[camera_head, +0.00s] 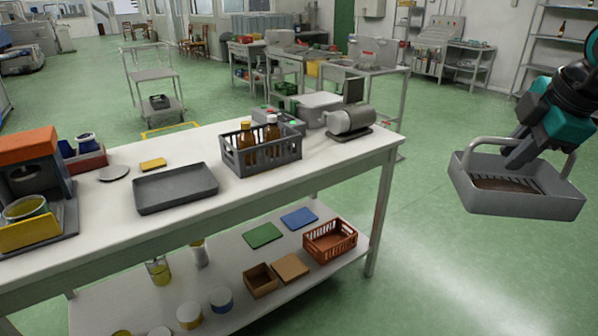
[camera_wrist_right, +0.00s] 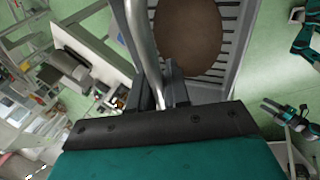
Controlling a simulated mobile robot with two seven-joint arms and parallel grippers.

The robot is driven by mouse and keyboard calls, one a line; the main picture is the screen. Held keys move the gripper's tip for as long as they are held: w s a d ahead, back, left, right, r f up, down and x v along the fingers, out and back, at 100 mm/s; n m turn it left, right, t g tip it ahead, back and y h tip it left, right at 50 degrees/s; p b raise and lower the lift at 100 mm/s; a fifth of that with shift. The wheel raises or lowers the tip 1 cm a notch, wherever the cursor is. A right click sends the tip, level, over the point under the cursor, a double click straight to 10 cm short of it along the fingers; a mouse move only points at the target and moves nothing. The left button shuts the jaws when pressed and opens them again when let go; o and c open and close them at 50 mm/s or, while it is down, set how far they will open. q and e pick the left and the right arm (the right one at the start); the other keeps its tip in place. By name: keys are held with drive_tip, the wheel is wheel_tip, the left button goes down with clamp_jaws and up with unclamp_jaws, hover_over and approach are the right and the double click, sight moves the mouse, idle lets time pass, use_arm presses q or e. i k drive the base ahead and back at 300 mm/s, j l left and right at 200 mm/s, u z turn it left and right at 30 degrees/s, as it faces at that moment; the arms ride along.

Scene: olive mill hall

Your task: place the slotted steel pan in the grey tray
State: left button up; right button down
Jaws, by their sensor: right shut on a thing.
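The slotted steel pan (camera_head: 520,200) hangs in the air at the right of the head view, right of the table and clear of it. It is a grey rectangular pan with a looped handle and a slotted floor. My right gripper (camera_head: 515,160) is shut on its handle bar, which also runs between the fingers (camera_wrist_right: 165,98) in the right wrist view. A round brown thing (camera_wrist_right: 188,35) covers part of the slotted floor. The dark grey tray (camera_head: 175,190) lies flat and empty on the table, far left of the pan. My left gripper is small at the right wrist view's edge.
On the white table (camera_head: 300,190), a grey crate with bottles (camera_head: 262,150) stands right of the tray. A yellow sponge-like block (camera_head: 153,164) and a grey disc (camera_head: 114,173) lie behind it; an orange machine (camera_head: 30,165) stands left. Open floor lies beneath the pan.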

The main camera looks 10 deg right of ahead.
sight(176, 189)
drive_tip(key=i+j+u, duration=0.2)
drive_tip(key=u, duration=0.2)
drive_tip(key=i+j+u, duration=0.4)
drive_tip(key=k, duration=0.1)
